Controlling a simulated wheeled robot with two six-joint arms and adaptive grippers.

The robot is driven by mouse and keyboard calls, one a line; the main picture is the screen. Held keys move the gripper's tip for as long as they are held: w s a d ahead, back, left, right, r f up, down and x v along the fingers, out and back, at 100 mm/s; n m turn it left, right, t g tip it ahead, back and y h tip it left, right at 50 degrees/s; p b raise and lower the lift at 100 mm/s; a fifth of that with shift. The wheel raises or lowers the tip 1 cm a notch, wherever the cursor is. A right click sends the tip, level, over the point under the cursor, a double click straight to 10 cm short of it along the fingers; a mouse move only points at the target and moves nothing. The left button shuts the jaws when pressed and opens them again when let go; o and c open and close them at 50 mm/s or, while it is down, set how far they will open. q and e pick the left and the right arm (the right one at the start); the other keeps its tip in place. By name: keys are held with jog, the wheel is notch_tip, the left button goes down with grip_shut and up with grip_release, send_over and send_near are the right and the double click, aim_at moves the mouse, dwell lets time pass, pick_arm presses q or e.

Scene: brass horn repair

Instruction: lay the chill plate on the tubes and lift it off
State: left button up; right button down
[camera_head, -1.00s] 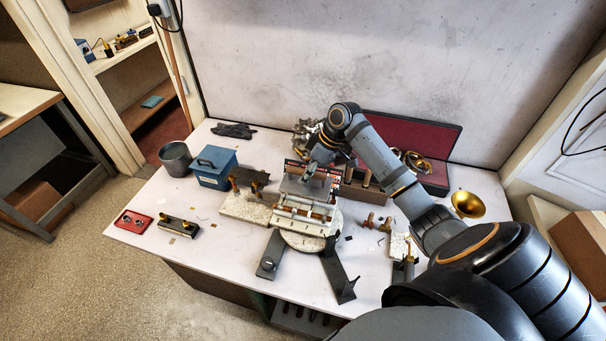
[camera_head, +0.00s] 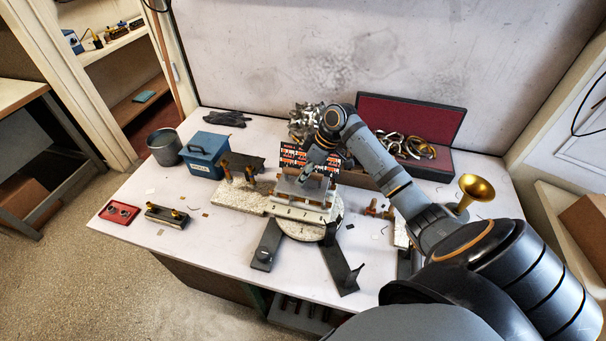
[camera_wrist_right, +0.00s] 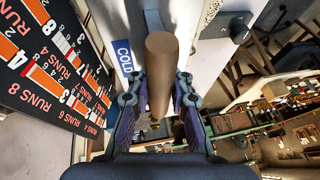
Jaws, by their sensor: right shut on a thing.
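The chill plate (camera_head: 290,187) is a flat grey metal slab, level over the jig (camera_head: 297,213) on the round stone-like disc (camera_head: 335,222). It covers most of the tubes. I cannot tell whether it touches them or hangs just above. My right gripper (camera_head: 312,178) is above the plate. In the right wrist view my right gripper (camera_wrist_right: 160,108) is shut on the plate's brown round handle (camera_wrist_right: 161,65). A blue COLD label (camera_wrist_right: 122,57) shows beside the handle. My left gripper is not in view.
A chart board with orange bars (camera_head: 294,158) stands close behind the plate. A blue box (camera_head: 207,156) and a metal pot (camera_head: 164,148) are at left. A red-lined case (camera_head: 410,120) lies open behind my arm. A brass bell (camera_head: 477,188) is at right.

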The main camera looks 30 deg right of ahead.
jog(key=shift+f, duration=0.35)
dwell(0.5)
dwell(0.9)
notch_tip(320, 180, up, 9)
jog(key=p, duration=1)
jog(key=shift+r, duration=0.15)
